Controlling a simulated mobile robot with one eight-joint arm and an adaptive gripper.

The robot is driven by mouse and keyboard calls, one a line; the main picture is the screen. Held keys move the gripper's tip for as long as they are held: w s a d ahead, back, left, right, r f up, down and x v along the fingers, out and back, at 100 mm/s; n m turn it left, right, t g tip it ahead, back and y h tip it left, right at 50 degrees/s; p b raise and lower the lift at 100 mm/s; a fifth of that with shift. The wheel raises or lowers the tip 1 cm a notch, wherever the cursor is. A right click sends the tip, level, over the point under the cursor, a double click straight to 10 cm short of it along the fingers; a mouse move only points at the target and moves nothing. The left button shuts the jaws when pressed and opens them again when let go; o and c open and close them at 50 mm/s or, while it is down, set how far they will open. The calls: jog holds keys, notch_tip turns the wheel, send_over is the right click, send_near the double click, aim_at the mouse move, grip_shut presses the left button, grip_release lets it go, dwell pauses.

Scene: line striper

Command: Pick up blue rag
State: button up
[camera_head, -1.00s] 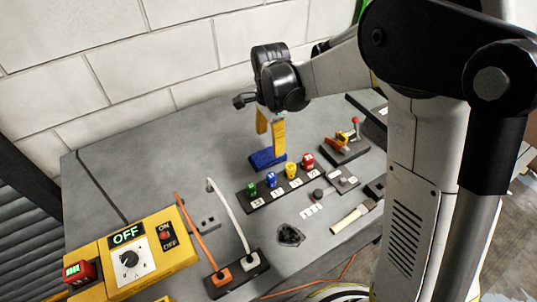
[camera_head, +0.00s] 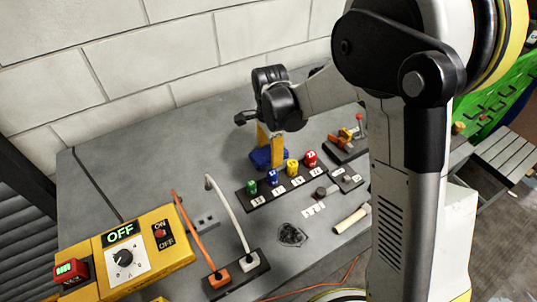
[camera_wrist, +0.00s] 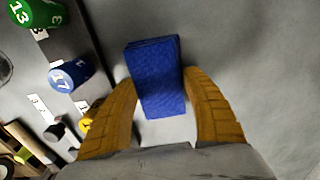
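The blue rag (camera_head: 260,157) is a folded, rectangular blue block lying on the grey workbench behind the row of coloured cylinders. In the wrist view the rag (camera_wrist: 155,75) sits between the two yellow fingers of my gripper (camera_wrist: 160,78). One finger is close along each side of it, and I cannot tell whether they touch it. My gripper (camera_head: 270,148) is open and down at the rag. In the head view the fingers hide part of the rag.
A black strip (camera_head: 262,198) with green, blue, yellow and red cylinders stands just in front of the rag. A lever device (camera_head: 349,140) is to the right. A yellow control box (camera_head: 142,252) and cables are front left. The bench left of the rag is clear.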

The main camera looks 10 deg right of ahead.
aim_at(270, 152)
jog(key=shift+r, duration=0.15)
notch_tip(270, 152, up, 4)
jog(key=shift+r+p, duration=0.25)
jog(key=shift+p, duration=0.9)
jog(key=s+d+r+p, duration=0.2)
jog(key=s+r, duration=0.4)
jog(key=s, duration=0.5)
jog(key=shift+s+p, duration=0.25)
jog(key=shift+p, duration=0.35)
jog(key=shift+r, duration=0.1)
jog(key=o, duration=0.4)
jog(key=shift+c, duration=0.2)
jog(key=c, duration=0.3)
